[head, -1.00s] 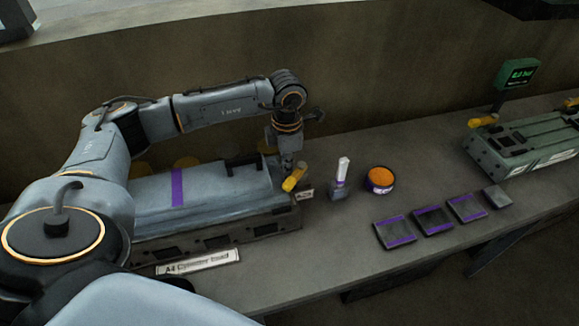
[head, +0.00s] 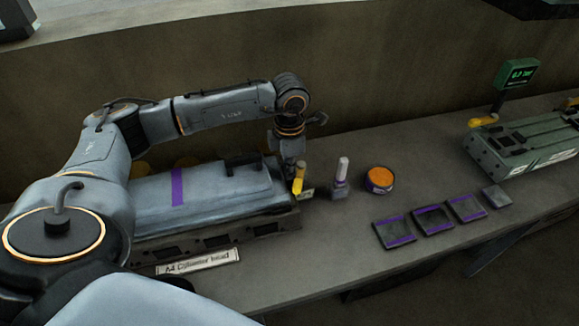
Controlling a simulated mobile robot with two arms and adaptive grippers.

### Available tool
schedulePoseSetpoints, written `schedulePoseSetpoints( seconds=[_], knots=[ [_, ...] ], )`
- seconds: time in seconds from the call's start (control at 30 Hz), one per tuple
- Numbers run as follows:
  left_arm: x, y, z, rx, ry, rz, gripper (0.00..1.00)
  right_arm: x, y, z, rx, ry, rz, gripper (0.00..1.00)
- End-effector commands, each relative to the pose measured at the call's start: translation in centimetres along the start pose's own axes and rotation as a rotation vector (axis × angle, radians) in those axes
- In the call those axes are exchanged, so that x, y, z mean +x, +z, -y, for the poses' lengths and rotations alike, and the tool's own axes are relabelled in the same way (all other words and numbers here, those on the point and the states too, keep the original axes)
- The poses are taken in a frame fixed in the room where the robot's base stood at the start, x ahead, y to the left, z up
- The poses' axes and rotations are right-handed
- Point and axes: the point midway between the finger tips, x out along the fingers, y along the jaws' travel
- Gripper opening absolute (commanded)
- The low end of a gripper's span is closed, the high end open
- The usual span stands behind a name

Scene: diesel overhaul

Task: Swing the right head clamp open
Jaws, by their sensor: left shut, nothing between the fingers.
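The cylinder head (head: 230,192) is a long grey-blue block with a purple band, lying in a dark cradle on the bench at left. The right head clamp (head: 299,178) is a yellow handle at the block's right end, standing close to upright. My left gripper (head: 289,178) is at that end, pointing down, right beside the yellow handle. Its fingers are small and dark here and look shut with nothing between them; whether they touch the handle I cannot tell. My right gripper is not in view.
A bottle with a white top (head: 341,178) and an orange-topped round tin (head: 379,180) stand right of the clamp. Several purple-edged trays (head: 394,232) lie farther right. A green fixture (head: 520,148) with a display (head: 518,73) is at far right. Bare bench lies in front.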

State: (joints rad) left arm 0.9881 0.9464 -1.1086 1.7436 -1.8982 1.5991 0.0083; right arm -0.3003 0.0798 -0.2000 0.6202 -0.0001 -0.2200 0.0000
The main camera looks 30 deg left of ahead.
Motion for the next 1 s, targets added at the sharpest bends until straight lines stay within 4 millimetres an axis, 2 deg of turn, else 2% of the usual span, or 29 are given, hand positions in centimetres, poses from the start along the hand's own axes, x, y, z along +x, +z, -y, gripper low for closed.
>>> schedulePoseSetpoints(
  seconds=[0.27,1.0],
  knots=[
    [0.0,0.5,1.0,0.002,0.0,0.0,0.0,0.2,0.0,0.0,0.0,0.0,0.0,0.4],
    [0.1,0.9,1.3,0.0,0.0,0.0,0.0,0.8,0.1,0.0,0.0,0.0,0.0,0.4]
  ],
)
